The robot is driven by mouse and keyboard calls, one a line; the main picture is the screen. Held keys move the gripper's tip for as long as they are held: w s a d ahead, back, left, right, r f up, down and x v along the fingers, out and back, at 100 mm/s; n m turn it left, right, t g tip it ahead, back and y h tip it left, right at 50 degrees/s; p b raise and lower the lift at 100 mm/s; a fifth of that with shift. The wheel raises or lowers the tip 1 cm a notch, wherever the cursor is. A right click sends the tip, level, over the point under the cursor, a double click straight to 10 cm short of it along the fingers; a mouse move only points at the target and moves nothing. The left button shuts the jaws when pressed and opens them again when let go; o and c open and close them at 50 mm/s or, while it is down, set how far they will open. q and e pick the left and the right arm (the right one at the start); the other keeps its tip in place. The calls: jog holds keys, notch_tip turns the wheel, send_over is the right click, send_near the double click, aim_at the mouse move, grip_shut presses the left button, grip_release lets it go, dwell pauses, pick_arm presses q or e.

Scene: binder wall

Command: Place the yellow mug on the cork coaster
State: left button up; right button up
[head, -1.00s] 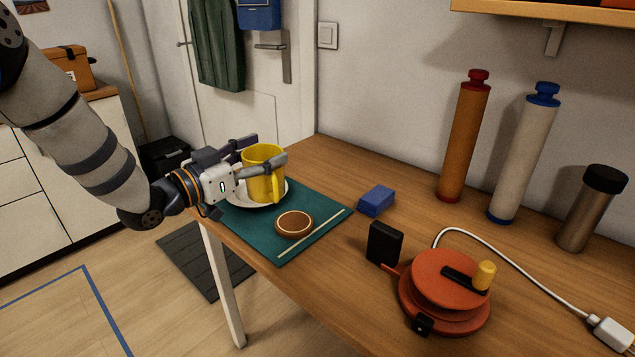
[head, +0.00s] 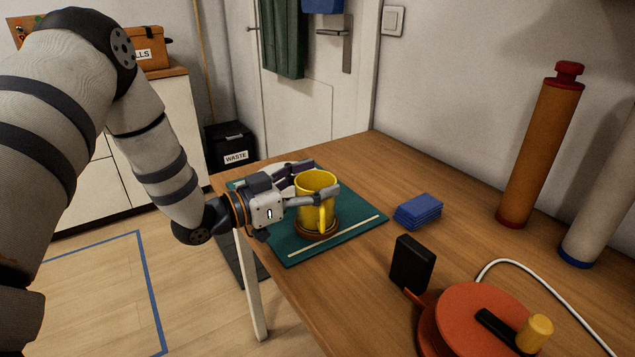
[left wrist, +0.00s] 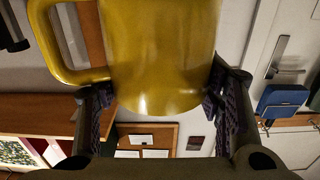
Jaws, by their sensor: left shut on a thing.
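The yellow mug (head: 315,190) stands upright between the fingers of my left gripper (head: 320,177), which is shut on it. In the left wrist view the mug (left wrist: 165,55) fills the top, its handle to the left and a finger on each side. The cork coaster (head: 334,229) is a brown disc on the green mat, directly under the mug and mostly hidden by it. The mug's base looks on or just above the coaster; I cannot tell whether they touch. My right gripper is not in view.
The green mat (head: 365,221) also carries a pale thin stick (head: 345,233) in front of the coaster and a white plate (head: 272,168) partly behind my gripper. Blue stacked pads (head: 418,211), a black box (head: 411,263) and a red reel (head: 470,320) lie to the right.

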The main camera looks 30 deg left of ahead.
pick_arm(q)
jog(key=o, duration=1.9)
jog(key=shift+d, duration=0.1)
jog(key=shift+r, duration=0.2)
jog(key=p+v, duration=0.2)
jog(key=v, duration=1)
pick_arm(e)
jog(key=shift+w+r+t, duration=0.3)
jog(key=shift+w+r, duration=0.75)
pick_arm(q)
jog(key=shift+f, duration=0.15)
